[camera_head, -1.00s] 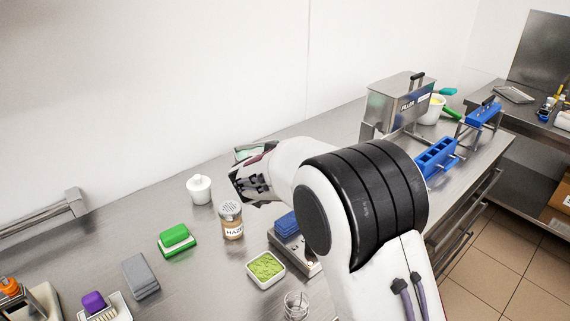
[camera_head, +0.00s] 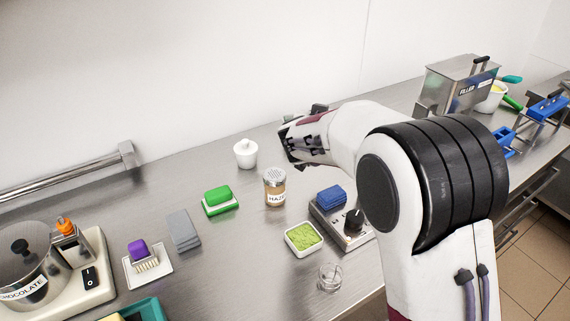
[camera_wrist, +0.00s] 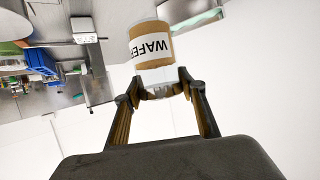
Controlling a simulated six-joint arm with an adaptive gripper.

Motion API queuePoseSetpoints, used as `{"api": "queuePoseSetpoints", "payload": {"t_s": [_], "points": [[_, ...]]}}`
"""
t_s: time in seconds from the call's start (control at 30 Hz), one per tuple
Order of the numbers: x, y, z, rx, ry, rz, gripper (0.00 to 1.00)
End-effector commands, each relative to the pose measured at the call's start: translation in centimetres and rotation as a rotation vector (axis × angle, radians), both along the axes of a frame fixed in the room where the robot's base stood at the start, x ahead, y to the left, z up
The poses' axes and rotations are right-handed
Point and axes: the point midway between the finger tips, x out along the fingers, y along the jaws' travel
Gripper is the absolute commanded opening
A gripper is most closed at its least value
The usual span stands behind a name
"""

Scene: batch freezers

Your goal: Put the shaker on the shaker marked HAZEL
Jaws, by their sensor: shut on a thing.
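The shaker marked HAZEL (camera_head: 275,189), a clear jar with brown contents and a grey perforated lid, stands upright on the steel counter in the head view; its label reads "HAZE" from here. My gripper (camera_head: 290,147) is above and behind it in the picture, apart from it. In the wrist view my gripper (camera_wrist: 160,90) is shut on another shaker (camera_wrist: 152,47) with brown contents and a white label reading "WAFE". The fingers grip it near its grey end. In the head view I cannot make out the held shaker behind my wrist.
Grey cloths (camera_head: 184,230) lie left.

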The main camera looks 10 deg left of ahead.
Motion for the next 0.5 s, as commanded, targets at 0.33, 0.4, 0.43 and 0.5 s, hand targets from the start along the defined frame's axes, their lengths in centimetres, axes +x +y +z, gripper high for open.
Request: {"api": "queuePoseSetpoints", "payload": {"t_s": [0.33,0.4,0.43,0.5], "points": [[-3.5,6.1,5.5,0.001,-0.003,0.279,0.12],[-4.6,7.3,6.2,-0.001,-0.002,0.338,0.12],[-5.1,7.6,6.4,0.0,-0.002,0.357,0.12],[-5.9,8.3,6.7,-0.001,-0.001,0.394,0.12]]}}
